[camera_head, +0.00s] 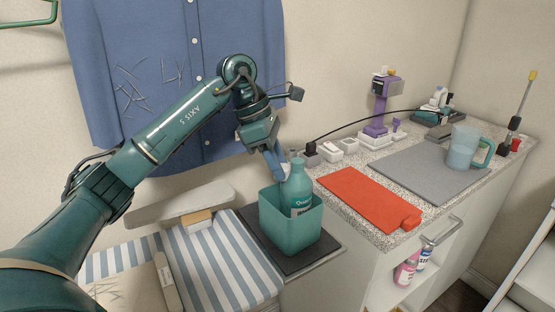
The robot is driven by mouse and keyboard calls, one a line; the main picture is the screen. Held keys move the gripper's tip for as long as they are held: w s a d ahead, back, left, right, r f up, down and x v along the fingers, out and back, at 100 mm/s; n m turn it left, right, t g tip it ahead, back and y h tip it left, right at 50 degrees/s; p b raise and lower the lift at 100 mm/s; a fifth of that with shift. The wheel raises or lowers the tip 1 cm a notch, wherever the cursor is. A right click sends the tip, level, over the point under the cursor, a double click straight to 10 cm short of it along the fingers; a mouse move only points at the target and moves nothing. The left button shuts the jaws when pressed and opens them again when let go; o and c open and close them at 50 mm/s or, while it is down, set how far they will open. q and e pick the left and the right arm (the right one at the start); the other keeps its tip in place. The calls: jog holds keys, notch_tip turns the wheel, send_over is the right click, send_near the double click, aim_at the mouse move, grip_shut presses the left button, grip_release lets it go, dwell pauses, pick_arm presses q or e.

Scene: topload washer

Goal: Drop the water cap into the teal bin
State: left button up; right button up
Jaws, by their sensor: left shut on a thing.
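The teal bin (291,237) is an open square container on a dark mat, in the lower middle of the head view. A teal bottle (298,183) with a white label stands up out of the bin, its lower part hidden by the bin wall. My left gripper (281,164) reaches down above the bin's left side, right beside the bottle's upper part. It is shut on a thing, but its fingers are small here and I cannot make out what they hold. I cannot clearly pick out the water cap. My right gripper is not in view.
A red board (365,196) and a grey mat (425,172) lie on the speckled counter to the right. A teal-handled pitcher (463,148) and a purple device (379,108) stand farther back. A striped cloth (205,262) lies left of the bin. A blue shirt (180,60) hangs behind my arm.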

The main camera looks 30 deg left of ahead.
pick_arm(q)
jog(key=o, duration=1)
jog(key=shift+r, duration=0.15)
jog(key=v, duration=1.3)
jog(key=shift+p, duration=0.4)
jog(key=shift+d, duration=0.15)
